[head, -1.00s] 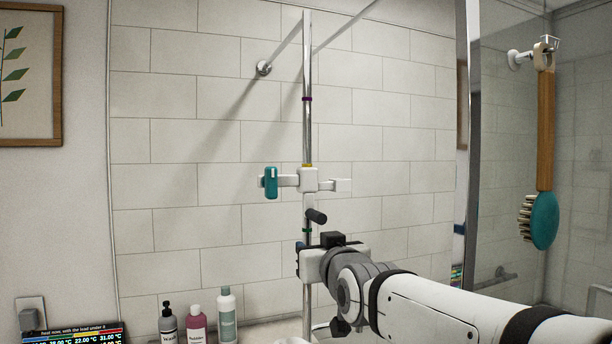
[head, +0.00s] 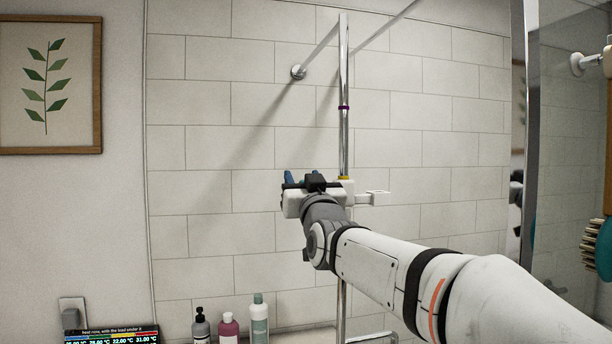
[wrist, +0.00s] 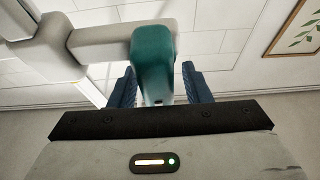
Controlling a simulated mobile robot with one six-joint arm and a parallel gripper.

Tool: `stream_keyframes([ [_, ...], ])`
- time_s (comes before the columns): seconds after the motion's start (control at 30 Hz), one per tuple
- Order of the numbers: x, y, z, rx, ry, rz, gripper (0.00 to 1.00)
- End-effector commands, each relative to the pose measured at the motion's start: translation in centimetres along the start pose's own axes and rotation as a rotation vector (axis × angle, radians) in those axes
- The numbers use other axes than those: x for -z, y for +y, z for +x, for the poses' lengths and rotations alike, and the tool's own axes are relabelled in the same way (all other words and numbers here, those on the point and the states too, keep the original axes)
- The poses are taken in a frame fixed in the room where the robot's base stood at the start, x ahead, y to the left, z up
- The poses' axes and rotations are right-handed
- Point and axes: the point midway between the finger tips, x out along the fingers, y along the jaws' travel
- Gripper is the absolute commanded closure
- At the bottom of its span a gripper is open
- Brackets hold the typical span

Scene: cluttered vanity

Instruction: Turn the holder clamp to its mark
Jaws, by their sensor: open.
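The holder clamp (head: 347,187) is a white block on the upright chrome rail (head: 344,80). A white cradle (head: 376,198) sticks out to its right, and a yellow ring (head: 344,178) sits at its top. In the wrist view, a white bar runs from the clamp body (wrist: 48,52) to a teal lever (wrist: 153,55). My gripper (wrist: 161,86) is open, with its blue fingers on either side of the lever. I cannot tell if either finger touches it. In the head view my gripper (head: 302,179) hides most of the lever. A purple ring (head: 344,107) sits higher on the rail.
Several bottles (head: 260,320) stand low, left of the rail. A small display (head: 112,335) is at the lower left. A glass panel with a metal edge (head: 532,130) and a brush (head: 596,245) are on the right. The tiled wall lies close behind the rail.

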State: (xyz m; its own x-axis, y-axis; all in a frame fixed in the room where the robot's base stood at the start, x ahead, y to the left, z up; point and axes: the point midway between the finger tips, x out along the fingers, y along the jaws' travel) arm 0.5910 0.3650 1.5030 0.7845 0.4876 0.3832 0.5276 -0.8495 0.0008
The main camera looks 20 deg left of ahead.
Motion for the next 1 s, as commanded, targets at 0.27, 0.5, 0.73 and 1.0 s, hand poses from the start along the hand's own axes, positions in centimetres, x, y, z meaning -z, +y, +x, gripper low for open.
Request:
stream_keyframes([
  [0.27, -0.07, 0.09, 0.1, -0.001, -0.001, 0.0, 0.58],
  [0.5, -0.06, 0.15, 0.08, -0.002, -0.001, 0.0, 0.78],
  [0.73, -0.07, 0.17, 0.08, -0.002, -0.001, 0.0, 0.96],
  [1.0, -0.31, 0.39, -0.01, -0.028, 0.0, 0.059, 1.0],
])
